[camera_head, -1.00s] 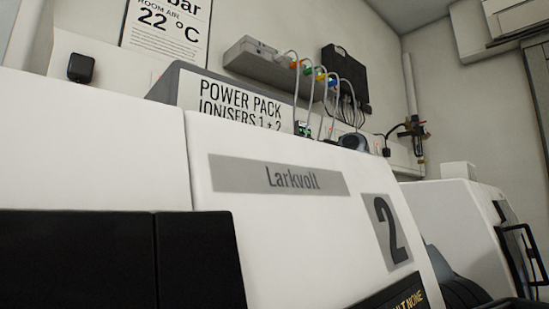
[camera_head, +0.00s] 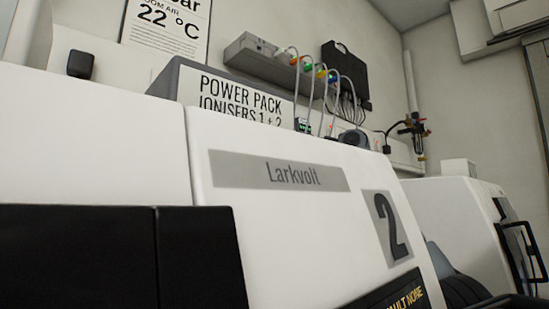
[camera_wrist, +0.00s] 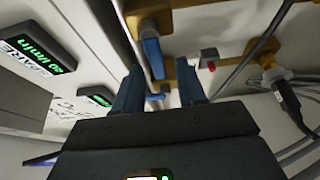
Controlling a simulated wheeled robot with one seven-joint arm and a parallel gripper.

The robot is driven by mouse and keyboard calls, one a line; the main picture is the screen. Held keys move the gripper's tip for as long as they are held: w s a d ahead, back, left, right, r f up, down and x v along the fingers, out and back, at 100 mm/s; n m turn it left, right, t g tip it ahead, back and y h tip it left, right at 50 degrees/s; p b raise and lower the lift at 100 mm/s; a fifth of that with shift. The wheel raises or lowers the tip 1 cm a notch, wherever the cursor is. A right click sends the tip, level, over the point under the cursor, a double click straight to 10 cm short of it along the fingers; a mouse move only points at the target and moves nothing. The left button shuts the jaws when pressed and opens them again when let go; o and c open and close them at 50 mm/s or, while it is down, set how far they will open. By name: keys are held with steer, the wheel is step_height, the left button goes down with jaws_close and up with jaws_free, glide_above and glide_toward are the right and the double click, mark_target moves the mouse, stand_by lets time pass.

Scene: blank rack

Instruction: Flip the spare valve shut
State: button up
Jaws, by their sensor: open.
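In the wrist view, my gripper (camera_wrist: 160,66) is open, with its two dark blue fingers pointing up the picture. A blue valve lever (camera_wrist: 154,58) hangs from a brass fitting (camera_wrist: 150,15) at the top and shows between the fingertips, nearer the left one. I cannot tell whether either finger touches it. A green-lit display (camera_wrist: 40,52) at the upper left reads SPARE and 40 l/min. Which lever belongs to the spare line is not clear. The head view shows neither my gripper nor this lever.
The wrist view shows another brass fitting (camera_wrist: 265,55) with a dark connector, a red-tipped part (camera_wrist: 209,62) and grey cables at right. A second lit display (camera_wrist: 97,97) is left of my gripper. In the head view, a white Larkvolt cabinet (camera_head: 270,235) fills the foreground.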

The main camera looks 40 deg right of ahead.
steer(key=b+v, duration=0.1)
steer(key=v, duration=0.6)
steer(key=shift+s+d, duration=0.15)
steer(key=shift+s, duration=0.15)
